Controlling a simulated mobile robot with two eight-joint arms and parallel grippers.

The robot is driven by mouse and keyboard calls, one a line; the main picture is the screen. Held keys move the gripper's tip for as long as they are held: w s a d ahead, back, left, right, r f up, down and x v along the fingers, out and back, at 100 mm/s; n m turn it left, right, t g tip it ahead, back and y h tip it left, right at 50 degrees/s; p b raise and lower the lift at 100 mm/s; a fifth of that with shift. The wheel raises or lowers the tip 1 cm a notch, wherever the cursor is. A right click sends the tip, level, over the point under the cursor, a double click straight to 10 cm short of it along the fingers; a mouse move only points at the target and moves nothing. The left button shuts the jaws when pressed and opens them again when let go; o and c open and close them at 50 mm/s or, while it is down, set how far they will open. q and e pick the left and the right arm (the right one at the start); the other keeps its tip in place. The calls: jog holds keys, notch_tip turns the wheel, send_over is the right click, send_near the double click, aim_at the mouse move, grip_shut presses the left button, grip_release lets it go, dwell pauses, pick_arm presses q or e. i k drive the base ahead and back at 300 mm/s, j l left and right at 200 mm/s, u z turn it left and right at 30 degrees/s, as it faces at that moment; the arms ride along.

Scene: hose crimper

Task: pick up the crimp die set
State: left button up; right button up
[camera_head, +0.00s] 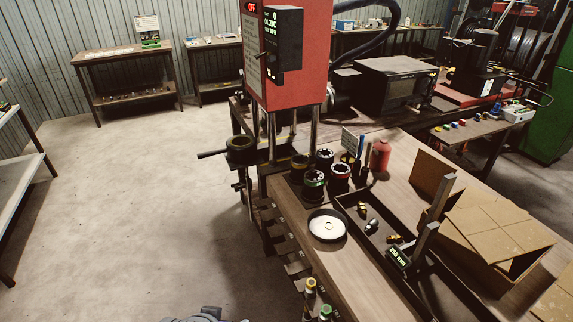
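Several round black crimp die sets stand close together on the wooden bench, beside the red press. One die set (314,184) has a green band, another die set (340,174) has a red band, and a third die set (300,166) looks yellow-banded. A further die set (325,158) stands behind them. I cannot tell which one the task means. Neither of my grippers is in view. A small grey part at the bottom edge looks like my own body.
The red press (294,70) stands behind the dies. A round dish (327,226) sits in front of them, and a dark tray (376,235) with brass fittings lies to the right. A red bottle (380,155) and an open cardboard box (492,228) are further right. The floor at left is clear.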

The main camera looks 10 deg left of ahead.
aim_at(300, 163)
jog(key=i+j+z, duration=0.1)
jog(key=z, duration=0.9)
jog(key=j+z, duration=0.35)
jog(key=j, duration=0.2)
jog(key=j+z, duration=0.35)
jog(key=j, duration=0.2)
